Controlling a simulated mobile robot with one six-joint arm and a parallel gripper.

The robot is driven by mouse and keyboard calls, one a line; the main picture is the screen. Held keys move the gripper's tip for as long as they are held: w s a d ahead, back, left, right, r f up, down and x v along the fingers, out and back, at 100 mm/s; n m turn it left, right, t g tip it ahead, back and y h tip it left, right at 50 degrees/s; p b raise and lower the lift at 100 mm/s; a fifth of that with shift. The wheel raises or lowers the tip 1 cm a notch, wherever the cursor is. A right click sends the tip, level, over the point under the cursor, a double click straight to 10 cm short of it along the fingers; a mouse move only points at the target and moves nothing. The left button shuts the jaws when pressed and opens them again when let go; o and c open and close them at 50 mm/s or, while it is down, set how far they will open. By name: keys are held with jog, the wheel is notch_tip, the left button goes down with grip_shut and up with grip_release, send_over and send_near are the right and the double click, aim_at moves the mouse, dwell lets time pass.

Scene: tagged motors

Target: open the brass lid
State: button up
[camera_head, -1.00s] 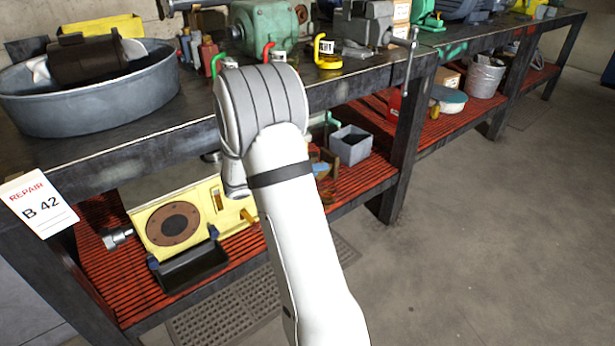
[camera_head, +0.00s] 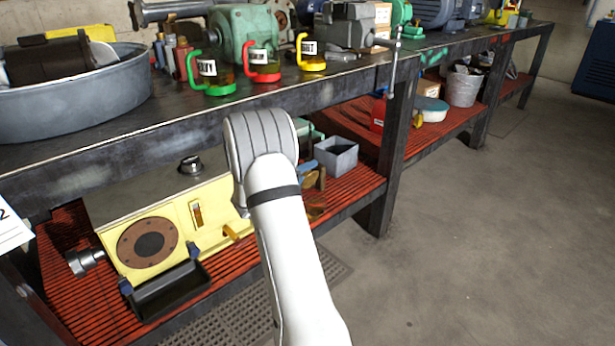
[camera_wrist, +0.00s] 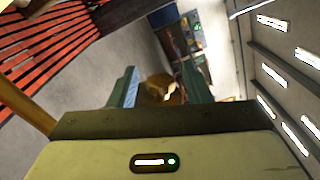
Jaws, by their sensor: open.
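A brass-coloured rounded piece (camera_wrist: 160,88) shows between my gripper's fingers in the wrist view; whether it is the lid or touches a finger, I cannot tell. My gripper (camera_wrist: 160,76) has its two teal fingers apart. In the head view its fingers are hidden behind my white arm, in front of the lower shelf. A yellow housing (camera_head: 190,226) with a round brown disc stands on that shelf, left of my arm. A small brass piece (camera_head: 233,232) sticks out from its front.
The red slatted lower shelf (camera_head: 345,195) holds a grey bin (camera_head: 337,155) and a black tray (camera_head: 172,292). The dark bench top (camera_head: 110,140) overhangs it. A bench leg (camera_head: 385,165) stands right of the bin. The floor at right is clear.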

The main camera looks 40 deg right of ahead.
grip_shut()
dwell(0.5)
